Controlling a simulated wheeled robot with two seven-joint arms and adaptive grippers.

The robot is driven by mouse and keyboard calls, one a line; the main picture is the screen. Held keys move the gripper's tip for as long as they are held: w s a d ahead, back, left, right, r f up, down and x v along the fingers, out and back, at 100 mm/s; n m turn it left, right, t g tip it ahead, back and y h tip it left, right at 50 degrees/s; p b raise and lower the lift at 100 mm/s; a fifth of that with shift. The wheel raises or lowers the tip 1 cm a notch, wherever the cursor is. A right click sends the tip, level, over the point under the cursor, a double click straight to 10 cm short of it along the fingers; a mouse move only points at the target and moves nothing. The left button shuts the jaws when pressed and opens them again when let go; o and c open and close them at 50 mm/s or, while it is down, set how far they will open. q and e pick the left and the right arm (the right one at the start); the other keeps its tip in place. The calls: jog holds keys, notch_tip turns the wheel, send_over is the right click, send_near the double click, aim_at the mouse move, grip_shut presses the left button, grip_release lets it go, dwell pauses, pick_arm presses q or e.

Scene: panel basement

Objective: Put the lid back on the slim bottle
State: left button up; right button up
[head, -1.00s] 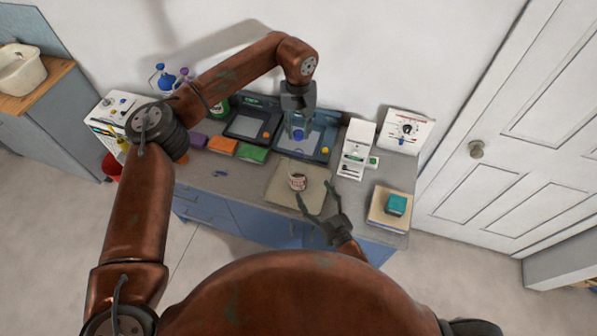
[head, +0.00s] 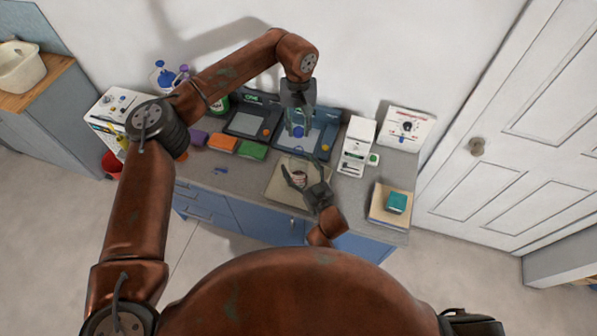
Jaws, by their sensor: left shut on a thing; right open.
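A small white bottle with a dark label (head: 299,179) stands on the beige mat (head: 283,192) near the middle of the counter. It is partly hidden by my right gripper. My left gripper (head: 298,127) points down above and behind the bottle, shut on a small blue lid (head: 298,132). The lid is apart from the bottle. My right gripper (head: 301,165) is open, low over the mat, with its fingers reaching to either side of the bottle. Whether a finger touches the bottle I cannot tell.
Two dark panel devices (head: 247,123) stand at the back. Purple, orange and green blocks (head: 222,143) lie left of the mat. A white dispenser-like unit (head: 356,146) stands to the right. A teal box (head: 396,202) rests on a tray at the front right.

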jog(key=shift+w, duration=0.15)
jog(key=c, duration=1.8)
pick_arm(q)
jog(key=shift+f, duration=2.5)
